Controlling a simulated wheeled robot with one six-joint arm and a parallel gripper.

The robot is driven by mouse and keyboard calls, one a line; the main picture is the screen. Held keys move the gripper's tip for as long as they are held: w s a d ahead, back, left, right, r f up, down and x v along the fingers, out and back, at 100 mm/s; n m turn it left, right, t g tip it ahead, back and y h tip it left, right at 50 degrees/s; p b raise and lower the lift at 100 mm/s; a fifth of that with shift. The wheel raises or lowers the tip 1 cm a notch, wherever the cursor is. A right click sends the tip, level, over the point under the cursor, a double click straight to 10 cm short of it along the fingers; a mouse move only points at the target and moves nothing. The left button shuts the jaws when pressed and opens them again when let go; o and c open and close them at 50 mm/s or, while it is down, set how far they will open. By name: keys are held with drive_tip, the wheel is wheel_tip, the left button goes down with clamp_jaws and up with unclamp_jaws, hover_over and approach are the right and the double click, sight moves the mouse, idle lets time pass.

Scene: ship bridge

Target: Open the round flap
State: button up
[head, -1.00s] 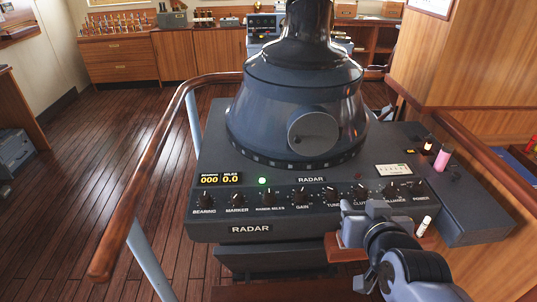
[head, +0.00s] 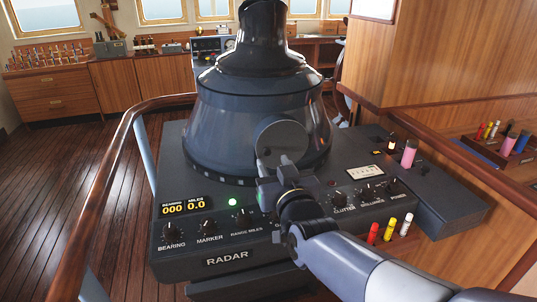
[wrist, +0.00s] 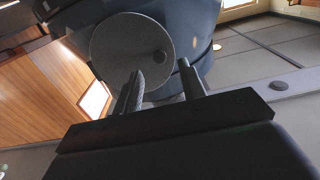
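The round flap (head: 283,138) is a grey disc on the front of the dark radar hood (head: 225,115). It seems to lie flat against the hood. I cannot tell if a finger touches the flap.
The radar console (head: 225,225) with its knobs lies below my arm. A wooden handrail (head: 105,180) curves round its left side. A pink cylinder (head: 409,153) and a small bottle (head: 391,144) stand on the right. Several markers (head: 390,230) stand in a holder at the front right.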

sight(268, 153)
drive_tip(key=shift+p+x, duration=0.3)
drive_tip(key=shift+x, duration=2.05)
clamp_jaws()
